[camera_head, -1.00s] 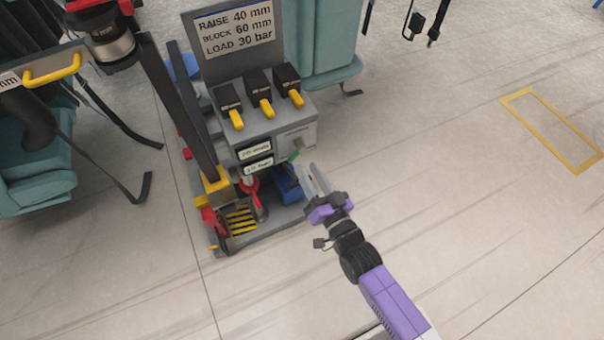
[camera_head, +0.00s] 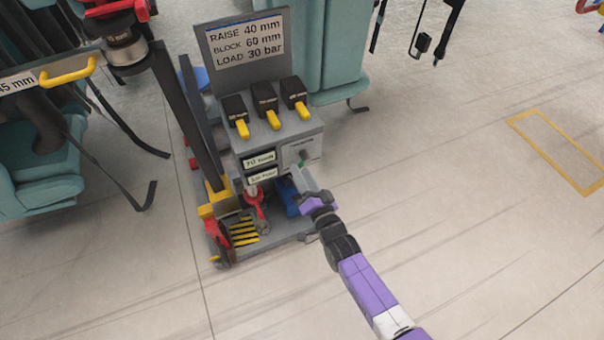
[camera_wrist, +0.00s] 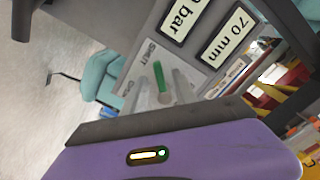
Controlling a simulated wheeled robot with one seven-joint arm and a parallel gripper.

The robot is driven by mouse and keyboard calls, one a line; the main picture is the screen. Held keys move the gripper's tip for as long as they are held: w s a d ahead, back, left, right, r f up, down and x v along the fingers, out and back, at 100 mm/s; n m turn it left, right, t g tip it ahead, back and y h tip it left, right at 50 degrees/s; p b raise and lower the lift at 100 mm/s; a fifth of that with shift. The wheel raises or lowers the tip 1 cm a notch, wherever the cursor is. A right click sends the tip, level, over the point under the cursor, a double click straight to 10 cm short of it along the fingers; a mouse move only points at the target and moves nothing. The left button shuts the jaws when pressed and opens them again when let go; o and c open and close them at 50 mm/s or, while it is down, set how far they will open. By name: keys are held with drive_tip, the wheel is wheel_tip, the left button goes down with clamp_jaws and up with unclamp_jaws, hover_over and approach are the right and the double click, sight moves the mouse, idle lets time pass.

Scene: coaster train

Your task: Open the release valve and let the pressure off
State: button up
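The release valve is a small green lever (camera_head: 301,163) on the right front face of a grey jack stand (camera_head: 300,128). In the wrist view the green lever (camera_wrist: 159,78) sits by a plate marked SHUT and OPEN (camera_wrist: 140,70); which mark it points to is hard to tell. My gripper (camera_head: 306,180) is right in front of the lever. In the wrist view its grey fingers (camera_wrist: 164,92) stand apart, one on each side of the lever; contact cannot be made out. A readout (camera_wrist: 228,36) shows 70 mm; the bar readout (camera_wrist: 182,18) is cut off.
A sign (camera_head: 246,46) reads raise 40 mm, block 60 mm, load 30 bar. Three yellow-handled levers (camera_head: 272,120) stand above the valve. A red-handled part (camera_head: 254,196) and a blue part (camera_head: 290,203) sit low on the stand. Teal seats (camera_head: 335,60) are behind.

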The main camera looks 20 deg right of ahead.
drive_tip(key=shift+w, duration=0.25)
drive_tip(key=shift+c, duration=0.2)
clamp_jaws()
